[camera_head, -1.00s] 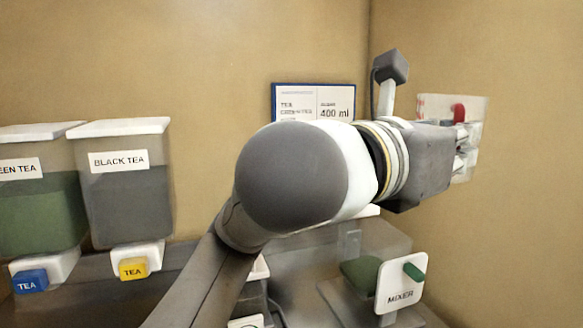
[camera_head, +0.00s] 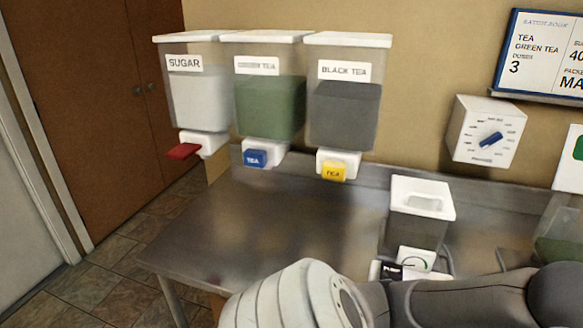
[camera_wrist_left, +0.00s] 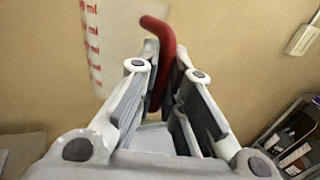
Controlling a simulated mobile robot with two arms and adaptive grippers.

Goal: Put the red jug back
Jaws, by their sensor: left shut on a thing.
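In the left wrist view, the red jug (camera_wrist_left: 108,45) is a pale, see-through measuring jug with red ml marks and a red handle (camera_wrist_left: 163,48). My left gripper (camera_wrist_left: 165,62) is shut on this handle. The jug's body is beside the fingers, towards the upper left, and its top is cut off by the frame edge. Plain tan wall shows behind it. In the head view neither the jug nor a gripper shows. Only part of my arm crosses the bottom. My right gripper is in neither view.
A steel table (camera_head: 225,225) has a clear left part. Sugar (camera_head: 200,100), green tea (camera_head: 268,105) and black tea (camera_head: 343,115) dispensers hang above it. A white-topped container (camera_head: 420,205) stands on a scale-like base. A blue-knob dial box (camera_head: 487,133) is on the wall.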

